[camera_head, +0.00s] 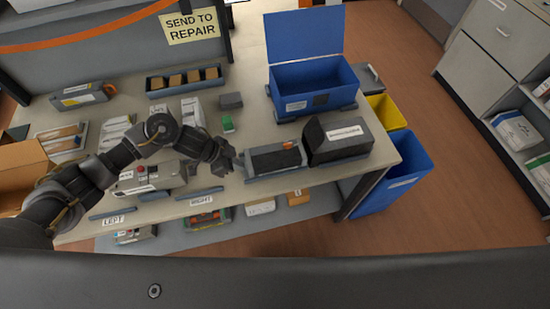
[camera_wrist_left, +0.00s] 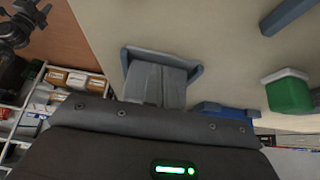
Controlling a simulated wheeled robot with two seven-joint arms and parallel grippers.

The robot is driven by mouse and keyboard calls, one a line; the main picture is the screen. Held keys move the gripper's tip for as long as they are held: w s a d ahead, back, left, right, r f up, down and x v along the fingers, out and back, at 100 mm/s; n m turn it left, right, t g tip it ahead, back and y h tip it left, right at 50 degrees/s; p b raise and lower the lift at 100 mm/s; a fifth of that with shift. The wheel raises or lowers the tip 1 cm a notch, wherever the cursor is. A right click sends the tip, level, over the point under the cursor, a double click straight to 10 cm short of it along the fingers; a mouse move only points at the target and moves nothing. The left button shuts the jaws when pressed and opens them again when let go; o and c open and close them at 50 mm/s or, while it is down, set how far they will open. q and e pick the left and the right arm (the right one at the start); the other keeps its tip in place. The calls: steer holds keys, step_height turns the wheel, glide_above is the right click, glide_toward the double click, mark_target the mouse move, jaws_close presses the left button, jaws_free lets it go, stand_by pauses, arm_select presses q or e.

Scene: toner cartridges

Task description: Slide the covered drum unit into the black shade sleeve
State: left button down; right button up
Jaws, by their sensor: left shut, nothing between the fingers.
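The covered drum unit (camera_head: 272,159) is a dark grey block with an orange piece on top, lying on a low grey holder. The black shade sleeve (camera_head: 340,146), with a white label, stands directly to its right. The unit's right end is up against the sleeve's left end; I cannot tell whether any of it is inside. My left gripper (camera_head: 231,162) is just left of the drum unit's left end, shut and empty. In the left wrist view its grey fingers (camera_wrist_left: 156,76) are together, within a blue-grey bracket. My right gripper is not in view.
A blue open-lidded bin (camera_head: 312,88) stands behind the sleeve. A small green-and-white box (camera_head: 228,123) lies behind my left gripper; it also shows in the left wrist view (camera_wrist_left: 288,94). A grey-and-red device (camera_head: 150,178) is to the left. Yellow (camera_head: 386,112) and blue bins stand off the table's right end.

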mark_target(299, 148)
arm_select(q)
steer(key=shift+d, duration=0.1)
steer(key=shift+w+d, duration=0.25)
steer(key=shift+d, duration=0.6)
steer(key=shift+w+d, duration=0.2)
steer(key=shift+d, duration=0.6)
steer(key=shift+w+d, duration=0.25)
steer(key=shift+d, duration=0.6)
steer(key=shift+w+d, duration=0.2)
steer(key=shift+d, duration=0.7)
steer(key=shift+w+d, duration=0.25)
steer(key=shift+d, duration=0.7)
steer(key=shift+w+d, duration=0.2)
steer(key=shift+d, duration=0.7)
steer(key=shift+w+d, duration=0.2)
steer(key=shift+d, duration=0.55)
steer(key=shift+w+d, duration=0.2)
steer(key=shift+d, duration=0.5)
steer(key=shift+w+d+b, duration=0.2)
steer(key=shift+d+b, duration=0.05)
steer(key=shift+d, duration=0.65)
steer(key=shift+w+d+b, duration=0.25)
steer(key=shift+d, duration=0.6)
steer(key=shift+w+d+b, duration=0.2)
steer(key=shift+d+b, duration=0.05)
steer(key=shift+d, duration=0.65)
steer(key=shift+w+d, duration=0.1)
steer(key=shift+d, duration=0.2)
